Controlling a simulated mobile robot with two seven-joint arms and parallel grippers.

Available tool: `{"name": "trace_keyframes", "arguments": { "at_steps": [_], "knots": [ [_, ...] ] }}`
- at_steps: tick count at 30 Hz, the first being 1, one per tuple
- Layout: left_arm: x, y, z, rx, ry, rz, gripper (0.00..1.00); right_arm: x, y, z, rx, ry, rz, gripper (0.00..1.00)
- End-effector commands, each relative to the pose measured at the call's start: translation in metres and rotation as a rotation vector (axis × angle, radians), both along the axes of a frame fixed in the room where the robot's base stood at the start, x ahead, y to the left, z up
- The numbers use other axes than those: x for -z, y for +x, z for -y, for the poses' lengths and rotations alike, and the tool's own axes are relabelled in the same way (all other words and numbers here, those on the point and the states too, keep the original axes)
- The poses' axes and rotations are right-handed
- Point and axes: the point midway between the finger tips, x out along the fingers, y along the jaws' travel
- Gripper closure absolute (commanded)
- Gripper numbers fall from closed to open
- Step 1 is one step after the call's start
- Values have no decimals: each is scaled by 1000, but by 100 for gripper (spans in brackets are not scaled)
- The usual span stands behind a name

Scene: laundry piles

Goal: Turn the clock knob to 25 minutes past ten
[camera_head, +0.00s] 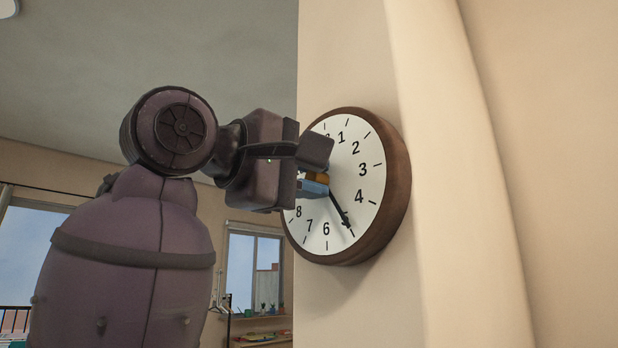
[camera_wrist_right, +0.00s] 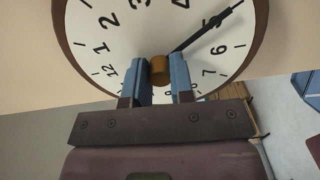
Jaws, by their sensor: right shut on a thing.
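The round clock (camera_head: 372,185) with a brown rim and white face hangs on the beige wall; it also fills the top of the right wrist view (camera_wrist_right: 110,45). Its long black hand (camera_head: 340,209) points at the 5, lying over that numeral. The hour hand cannot be made out; my gripper hides part of the dial around 9 to 11. The brown-orange knob (camera_wrist_right: 160,69) is at the dial's centre. My right gripper (camera_head: 315,181) is shut on the knob, its blue fingers (camera_wrist_right: 161,66) on either side. My left gripper is not in view.
A pale rounded column (camera_head: 445,150) stands just right of the clock. A window (camera_head: 252,262) and a shelf with small plants (camera_head: 262,309) are in the room behind, at lower left. The wall below the clock is bare.

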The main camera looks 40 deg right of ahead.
Motion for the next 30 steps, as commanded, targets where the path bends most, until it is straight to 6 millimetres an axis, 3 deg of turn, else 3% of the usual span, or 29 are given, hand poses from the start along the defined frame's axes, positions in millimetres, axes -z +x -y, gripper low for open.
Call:
{"name": "trace_keyframes", "arguments": {
  "at_steps": [10, 11, 15, 30],
  "knots": [
    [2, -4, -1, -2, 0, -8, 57, 0, 0, 0, 1, 1, 2, 100],
    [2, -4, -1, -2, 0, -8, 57, 0, 0, 0, 1, 1, 2, 75],
    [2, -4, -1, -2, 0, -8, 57, 0, 0, 0, 1, 0, 1, 53],
    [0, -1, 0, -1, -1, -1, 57, 0, -2, -1, 1, 0, 1, 52]
  ]
}}
